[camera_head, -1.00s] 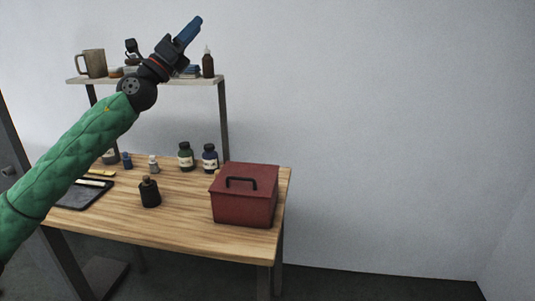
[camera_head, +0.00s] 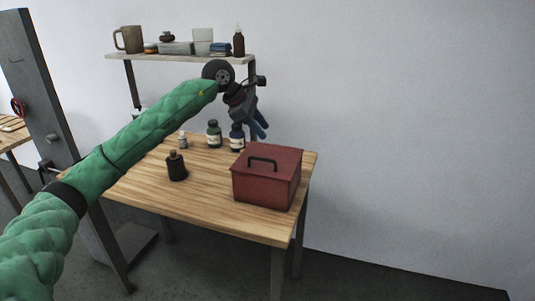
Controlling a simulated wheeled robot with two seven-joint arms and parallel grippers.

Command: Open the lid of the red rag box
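The red rag box (camera_head: 265,187) stands near the right end of the wooden table. Its lid is closed, with a black bar handle (camera_head: 262,160) on top. My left gripper (camera_head: 260,130) is above and behind the box, pointing down, apart from it. Its blue fingers look slightly parted, with nothing seen between them. My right gripper is not in view.
A dark bottle (camera_head: 176,166) stands left of the box. A shelf (camera_head: 180,56) holds a mug (camera_head: 129,39) and small items. The table (camera_head: 222,222) is clear in front.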

